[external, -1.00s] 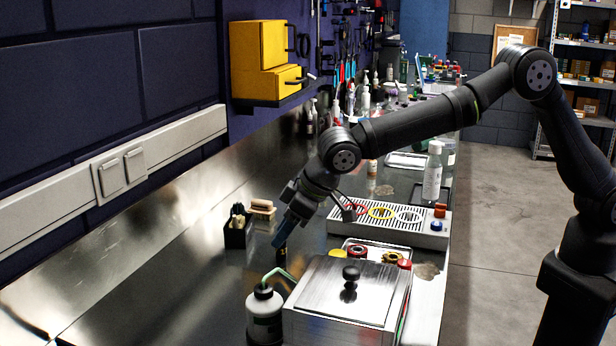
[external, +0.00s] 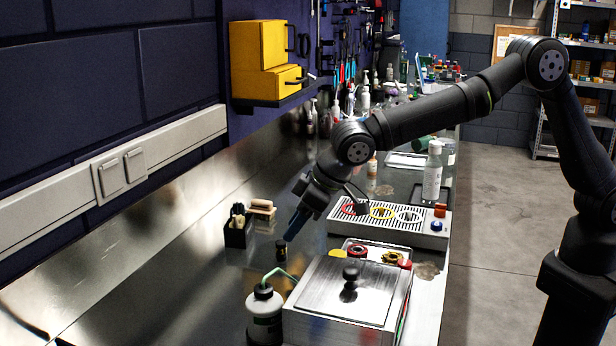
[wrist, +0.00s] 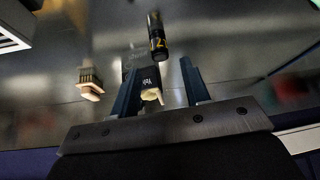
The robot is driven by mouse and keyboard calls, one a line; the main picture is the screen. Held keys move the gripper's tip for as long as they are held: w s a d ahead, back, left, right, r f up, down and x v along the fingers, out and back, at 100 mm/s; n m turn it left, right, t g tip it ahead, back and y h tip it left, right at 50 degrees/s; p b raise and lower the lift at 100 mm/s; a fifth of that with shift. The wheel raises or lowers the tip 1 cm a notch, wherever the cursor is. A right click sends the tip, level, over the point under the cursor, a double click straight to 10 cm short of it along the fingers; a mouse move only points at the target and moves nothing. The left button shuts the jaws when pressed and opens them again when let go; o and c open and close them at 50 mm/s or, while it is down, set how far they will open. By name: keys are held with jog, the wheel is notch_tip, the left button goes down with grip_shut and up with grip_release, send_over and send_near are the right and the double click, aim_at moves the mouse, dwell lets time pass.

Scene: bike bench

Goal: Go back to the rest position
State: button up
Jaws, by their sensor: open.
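My gripper (external: 296,224) is open and empty above the steel bench (external: 190,290). In the wrist view my gripper (wrist: 158,80) shows its two blue fingers spread apart, with no object held between them. A small black bottle with a yellow marking (wrist: 157,40) lies beyond the fingertips in that view. In the external view the small black bottle (external: 281,250) stands on the bench, below and slightly left of the fingers, apart from them.
A black brush holder (external: 236,234) and a wooden brush (external: 262,207) are left of my gripper. A drip tray with rings (external: 400,228) is on the right. A steel box with a knob (external: 335,300) and a white squeeze bottle (external: 264,312) stand in front. The left bench is clear.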

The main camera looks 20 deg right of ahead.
aim_at(284, 243)
jog(key=v, duration=0.7)
jog(key=x, duration=1.2)
jog(key=shift+d+f, duration=0.1)
jog(key=shift+f, duration=0.1)
notch_tip(284, 243, up, 5)
jog(key=shift+f, duration=0.2)
jog(key=w+d+r, duration=0.7)
jog(key=d, duration=0.2)
jog(key=w+a+n+g+y, duration=0.1)
jog(key=w+a+n+g, duration=0.1)
jog(key=a+n, duration=0.8)
jog(key=s+a+f+m, duration=0.3)
jog(key=s+a+f, duration=0.2)
jog(key=a, duration=0.4)
jog(key=shift+s+a+m, duration=0.2)
jog(key=shift+s+m, duration=0.1)
jog(key=shift+s, duration=0.1)
jog(key=shift+f, duration=0.1)
jog(key=shift+o, duration=1.1)
